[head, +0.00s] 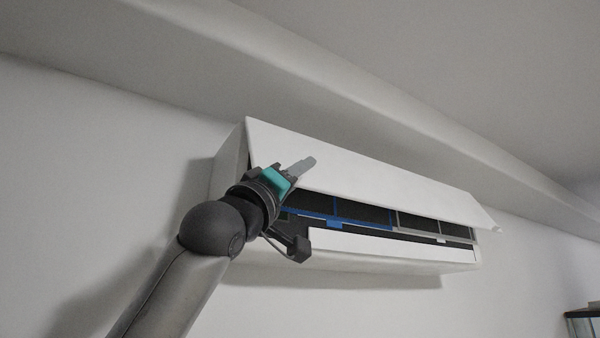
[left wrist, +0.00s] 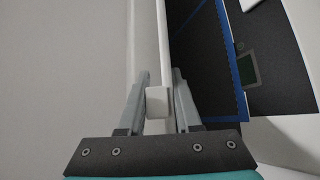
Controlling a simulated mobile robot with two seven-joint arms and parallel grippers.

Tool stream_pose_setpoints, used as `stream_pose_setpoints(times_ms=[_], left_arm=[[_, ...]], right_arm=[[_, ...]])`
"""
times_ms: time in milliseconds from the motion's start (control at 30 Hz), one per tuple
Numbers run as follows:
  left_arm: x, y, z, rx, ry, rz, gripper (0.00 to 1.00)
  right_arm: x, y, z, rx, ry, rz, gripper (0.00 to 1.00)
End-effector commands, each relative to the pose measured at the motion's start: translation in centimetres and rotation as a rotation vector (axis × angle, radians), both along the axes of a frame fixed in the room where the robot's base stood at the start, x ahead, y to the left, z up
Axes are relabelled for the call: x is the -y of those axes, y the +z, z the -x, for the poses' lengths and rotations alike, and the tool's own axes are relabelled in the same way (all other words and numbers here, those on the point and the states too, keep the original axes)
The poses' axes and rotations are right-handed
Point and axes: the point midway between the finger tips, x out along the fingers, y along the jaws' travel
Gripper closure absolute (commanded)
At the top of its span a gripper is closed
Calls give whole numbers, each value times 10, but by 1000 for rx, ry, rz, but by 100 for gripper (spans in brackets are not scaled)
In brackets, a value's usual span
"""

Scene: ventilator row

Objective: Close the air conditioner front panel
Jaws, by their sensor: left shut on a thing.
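The white air conditioner (head: 390,248) is mounted high on the wall. Its front panel (head: 370,174) is tilted outward at the bottom, with a dark gap below showing the inside. My left gripper (head: 302,167) is at the panel's left part, one finger showing against its outer face. In the left wrist view, the two fingers (left wrist: 160,104) stand on either side of the panel's edge (left wrist: 166,48) and are shut on it, with a small white block between them. My right gripper is in neither view.
Blue-framed filters (head: 335,217) and a grey-framed one (head: 430,228) show in the opening; a blue frame edge (left wrist: 233,65) is close right of the fingers in the left wrist view. A ceiling ledge (head: 350,100) runs above the unit. A dark-topped object (head: 582,313) stands at lower right.

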Motion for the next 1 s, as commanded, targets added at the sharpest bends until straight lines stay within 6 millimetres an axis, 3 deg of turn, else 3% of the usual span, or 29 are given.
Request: stream_pose_setpoints(times_ms=[333,767,1000], left_arm=[[0,2,1,16,0,-7,100],[-19,-12,-24,105,0,-72,100],[-21,-14,-28,97,1,-70,100]], right_arm=[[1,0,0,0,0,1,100],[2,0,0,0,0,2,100],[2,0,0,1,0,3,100]])
